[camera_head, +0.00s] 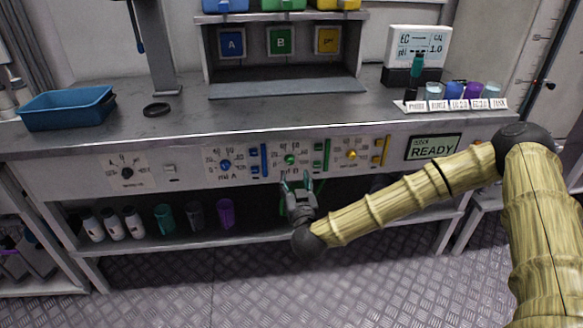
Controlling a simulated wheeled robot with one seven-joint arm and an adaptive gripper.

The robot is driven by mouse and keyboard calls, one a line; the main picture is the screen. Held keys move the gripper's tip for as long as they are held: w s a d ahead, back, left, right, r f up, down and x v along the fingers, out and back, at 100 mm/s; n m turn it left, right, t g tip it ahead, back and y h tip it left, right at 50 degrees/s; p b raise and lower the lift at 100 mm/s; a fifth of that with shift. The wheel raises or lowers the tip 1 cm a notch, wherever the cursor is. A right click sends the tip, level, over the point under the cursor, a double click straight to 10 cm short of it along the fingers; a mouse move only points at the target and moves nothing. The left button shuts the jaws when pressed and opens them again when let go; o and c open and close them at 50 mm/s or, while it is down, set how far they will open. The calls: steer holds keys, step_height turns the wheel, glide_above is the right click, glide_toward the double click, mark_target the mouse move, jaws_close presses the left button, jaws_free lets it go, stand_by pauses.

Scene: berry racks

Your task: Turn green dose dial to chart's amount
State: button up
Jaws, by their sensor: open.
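The green dose dial (290,160) sits on the front panel of the bench, in the middle of three dials. A blue dial (225,165) is to its left and a yellow dial (352,154) to its right. My gripper (295,182) is just below and in front of the green dial. Its fingers point up toward the panel, spread apart, with nothing seen between them. I cannot tell whether a fingertip touches the dial. The numbers around the dial are too small to read. No dose chart is clearly readable.
A green upright bar (321,156) stands beside the dial. A display (433,147) reads READY. A blue tray (68,108) and a black ring (156,110) lie on the bench. Several cups line its right end. Bottles and cups stand on the lower shelf (180,242).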

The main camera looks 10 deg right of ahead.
mark_target(291, 163)
steer(key=w, duration=0.8)
steer(key=shift+w, duration=0.35)
steer(key=c, duration=1.1)
